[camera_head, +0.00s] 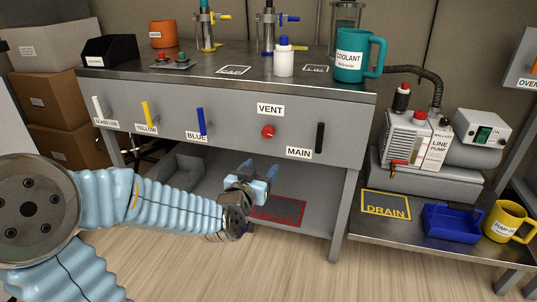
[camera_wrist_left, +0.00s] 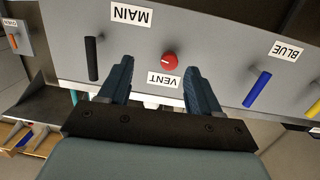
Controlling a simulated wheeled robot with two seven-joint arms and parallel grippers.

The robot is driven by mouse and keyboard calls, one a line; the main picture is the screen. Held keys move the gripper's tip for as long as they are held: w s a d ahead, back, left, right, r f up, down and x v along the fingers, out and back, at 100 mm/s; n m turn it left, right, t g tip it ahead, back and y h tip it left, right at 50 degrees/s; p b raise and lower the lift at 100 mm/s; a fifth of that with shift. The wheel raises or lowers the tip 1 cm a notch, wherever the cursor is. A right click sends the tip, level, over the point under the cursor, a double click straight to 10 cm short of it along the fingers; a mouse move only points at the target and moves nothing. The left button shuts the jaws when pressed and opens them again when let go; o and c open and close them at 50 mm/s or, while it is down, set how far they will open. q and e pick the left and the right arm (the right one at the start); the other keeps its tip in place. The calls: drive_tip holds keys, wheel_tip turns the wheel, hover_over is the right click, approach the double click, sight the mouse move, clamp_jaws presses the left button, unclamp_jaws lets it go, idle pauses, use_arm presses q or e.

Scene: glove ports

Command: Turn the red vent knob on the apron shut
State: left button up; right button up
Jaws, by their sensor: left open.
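The red vent knob (camera_head: 268,132) sits on the grey apron (camera_head: 230,122) of the bench, just below the white VENT label (camera_head: 271,109). My left gripper (camera_head: 261,169) is open and empty, below and in front of the knob in the head view. In the left wrist view, which is upside down, the knob (camera_wrist_left: 169,61) shows beyond and between the two open fingers (camera_wrist_left: 157,85), apart from them. A small pale mark shows on the knob's face in the wrist view. My right gripper is not in view.
The black MAIN handle (camera_head: 320,138) is right of the knob and the blue handle (camera_head: 201,122) left of it. Yellow (camera_head: 146,114) and white (camera_head: 98,106) handles are farther left. A lower shelf with a red-edged mat (camera_head: 279,210) lies under the apron. A pump (camera_head: 408,139) stands at right.

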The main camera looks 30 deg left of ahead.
sight(267, 135)
use_arm(q)
drive_tip(key=shift+n+t+y, duration=0.3)
drive_tip(key=shift+t+y, duration=0.2)
drive_tip(key=shift+y, duration=0.1)
drive_tip(key=w+a+r+p, duration=0.1)
drive_tip(key=w+p, duration=0.2)
drive_tip(key=w, duration=0.1)
drive_tip(key=w+a+p, duration=0.2)
drive_tip(key=w+p, duration=0.1)
drive_tip(key=w, duration=0.1)
drive_tip(key=w+a+r+p, duration=0.1)
drive_tip(key=w+a+p, duration=0.1)
drive_tip(key=w+p, duration=0.1)
drive_tip(key=shift+w+r, duration=0.35)
drive_tip(key=shift+w, duration=0.2)
drive_tip(key=shift+c, duration=0.4)
drive_tip(key=c, duration=1)
